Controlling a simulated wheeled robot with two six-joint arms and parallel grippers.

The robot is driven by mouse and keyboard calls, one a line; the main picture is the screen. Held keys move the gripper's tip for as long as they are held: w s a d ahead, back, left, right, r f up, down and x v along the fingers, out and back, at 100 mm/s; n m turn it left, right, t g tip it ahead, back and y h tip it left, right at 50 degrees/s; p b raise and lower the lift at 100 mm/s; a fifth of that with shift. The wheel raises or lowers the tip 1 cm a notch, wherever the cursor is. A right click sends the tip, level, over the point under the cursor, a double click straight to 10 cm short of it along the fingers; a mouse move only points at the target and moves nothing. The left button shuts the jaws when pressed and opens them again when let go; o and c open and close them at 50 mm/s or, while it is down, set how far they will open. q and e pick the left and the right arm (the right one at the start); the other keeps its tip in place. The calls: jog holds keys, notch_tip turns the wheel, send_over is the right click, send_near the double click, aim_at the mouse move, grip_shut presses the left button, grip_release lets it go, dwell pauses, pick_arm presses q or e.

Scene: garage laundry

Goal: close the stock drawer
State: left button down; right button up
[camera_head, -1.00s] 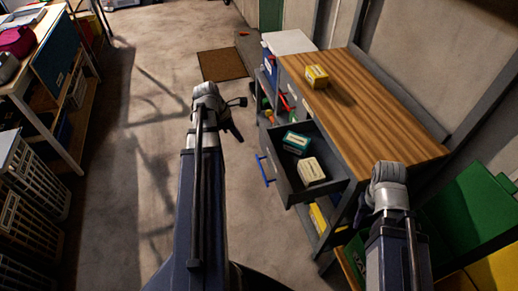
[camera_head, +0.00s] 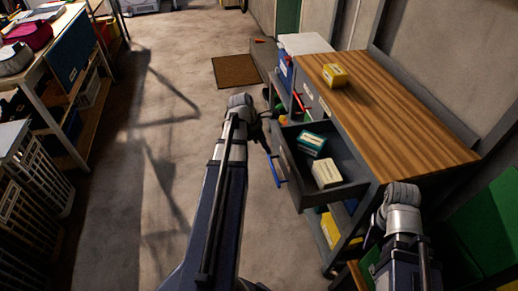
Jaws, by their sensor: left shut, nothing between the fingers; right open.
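The stock drawer (camera_head: 298,190) is a dark grey drawer pulled out of the wood-topped workbench (camera_head: 395,110). It has a blue bar handle (camera_head: 276,171) on its front. A teal box (camera_head: 312,143) and a cream box (camera_head: 327,173) lie inside it. My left gripper (camera_head: 262,132) is shut and empty, just beyond and left of the drawer's front; I cannot tell whether it touches the drawer. My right gripper (camera_head: 370,240) is open, low beside the near end of the bench, and mostly hidden behind its own wrist.
A yellow box (camera_head: 336,75) sits on the benchtop. A yellow item (camera_head: 330,228) lies on a shelf below the drawer. A green bin (camera_head: 486,222) is at the right. A brown mat (camera_head: 236,71) lies on open floor. White crates (camera_head: 35,190) stand at the left.

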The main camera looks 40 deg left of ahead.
aim_at(319, 138)
pick_arm(q)
jog(key=shift+w+d, duration=0.65)
jog(key=shift+w, duration=0.1)
jog(key=w+d, duration=1)
jog(key=w, duration=0.1)
jog(key=w+d, duration=0.4)
jog(key=w, duration=0.2)
jog(key=shift+w+d, duration=0.15)
jog(key=shift+d, duration=0.25)
jog(key=shift+r, duration=0.1)
jog(key=s+a, duration=0.1)
jog(key=s, duration=0.1)
jog(key=s+a, duration=0.1)
jog(key=a, duration=0.1)
jog(key=shift+s, duration=0.4)
jog(key=p+v, duration=0.8)
jog(key=shift+w+d+r, duration=0.1)
jog(key=shift+w+r, duration=0.1)
jog(key=shift+w, duration=0.05)
jog(key=shift+p+v, duration=0.7)
jog(key=shift+v, duration=0.05)
jog(key=shift+s, duration=0.1)
